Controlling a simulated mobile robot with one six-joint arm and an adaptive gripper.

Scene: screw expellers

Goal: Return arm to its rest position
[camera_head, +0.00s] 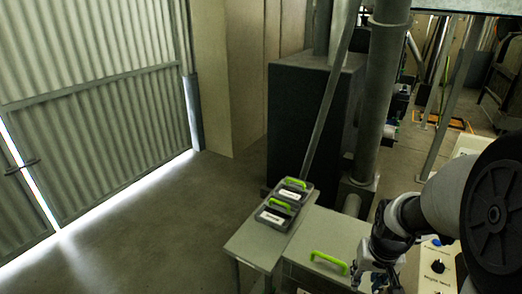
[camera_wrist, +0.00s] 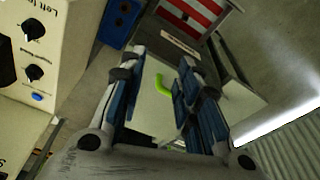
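My arm comes in from the right of the head view, with a large dark round joint closest to the camera. My gripper (camera_head: 366,276) is at the lower edge of that view, beside a grey surface with a green handle (camera_head: 328,262). In the wrist view my gripper (camera_wrist: 163,58) has its two blue-padded fingers apart, with nothing held between them. A green handle (camera_wrist: 163,84) shows beyond the gap between the fingers, apart from them. In the head view the fingertips are partly cut off by the frame.
A grey bench (camera_head: 250,245) carries trays (camera_head: 283,205) with green handles. A control box (camera_head: 437,266) with knobs stands close to my arm; a knobbed panel (camera_wrist: 42,58) also shows in the wrist view. A thick pipe (camera_head: 376,110) rises behind. Open floor (camera_head: 140,230) lies left.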

